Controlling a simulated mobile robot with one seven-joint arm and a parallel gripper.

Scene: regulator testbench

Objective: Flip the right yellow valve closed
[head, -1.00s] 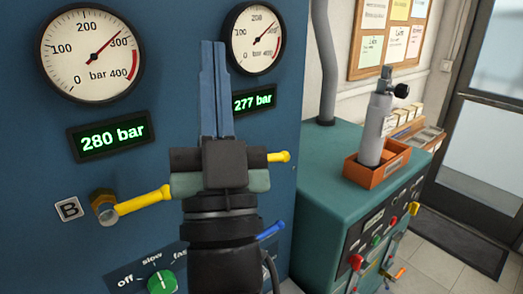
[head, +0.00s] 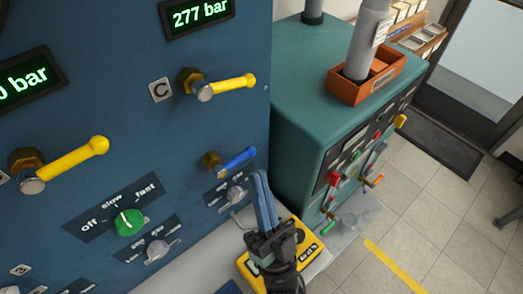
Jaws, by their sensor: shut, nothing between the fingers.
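The right yellow valve (head: 228,86) sits on the blue panel beside the label C, under the 277 bar display. Its handle points to the right and slightly up from a brass fitting. My gripper (head: 260,176) is at the lower middle of the head view, with its blue fingers together and pointing up. It is empty and appears below the yellow valve, apart from it. The fingertips overlap the picture area just right of a small blue-handled valve (head: 236,159); whether they touch it I cannot tell.
Another yellow valve (head: 72,161) is at the left. A green knob (head: 128,222) and grey knobs sit low on the panel. A yellow device (head: 312,246) lies behind my gripper. A teal cabinet (head: 295,110) carrying an orange box (head: 345,88) stands at the right.

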